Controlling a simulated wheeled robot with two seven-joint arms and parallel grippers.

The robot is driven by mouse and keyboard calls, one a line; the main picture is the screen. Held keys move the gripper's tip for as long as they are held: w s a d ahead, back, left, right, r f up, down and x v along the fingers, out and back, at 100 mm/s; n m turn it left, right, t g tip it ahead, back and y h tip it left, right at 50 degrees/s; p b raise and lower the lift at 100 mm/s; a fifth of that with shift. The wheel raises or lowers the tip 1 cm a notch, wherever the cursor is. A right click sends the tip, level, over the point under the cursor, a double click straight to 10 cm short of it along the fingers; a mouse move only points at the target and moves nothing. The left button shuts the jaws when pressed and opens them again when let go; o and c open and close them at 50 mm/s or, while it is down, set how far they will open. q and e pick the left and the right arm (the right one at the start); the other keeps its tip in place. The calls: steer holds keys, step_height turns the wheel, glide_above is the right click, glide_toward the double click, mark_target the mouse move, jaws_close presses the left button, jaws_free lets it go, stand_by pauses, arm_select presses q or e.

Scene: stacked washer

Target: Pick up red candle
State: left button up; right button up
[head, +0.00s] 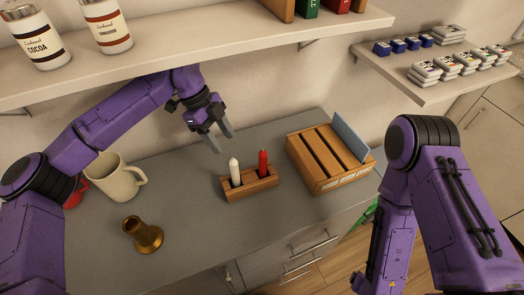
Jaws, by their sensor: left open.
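The red candle (263,163) stands upright in the right part of a small wooden holder (250,188) on the grey counter. A white candle (235,172) stands beside it in the left part of the same holder. My left gripper (221,143) is open and empty, above the counter, behind and to the left of the red candle. Its fingers point down and toward the right, apart from both candles. My right arm comes in at the right, but its gripper is out of the picture.
A wooden box with slots (318,158) stands right of the holder. A shelf (190,58) with canisters overhangs the back. The counter in front of the holder is clear.

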arm_select(q)
steer(key=p, duration=0.3)
glide_toward(266, 164)
steer(key=f, duration=0.5)
steer(key=shift+w+d, duration=0.1)
steer(key=shift+d, duration=0.3)
steer(key=d+f+p, duration=0.1)
steer(key=f, duration=0.1)
steer(key=s+d+f+p, duration=0.1)
steer(key=shift+s+d+f, duration=0.25)
steer(key=shift+f, duration=0.15)
steer(key=shift+d+f, duration=0.15)
steer(key=shift+f, duration=0.35)
jaws_close()
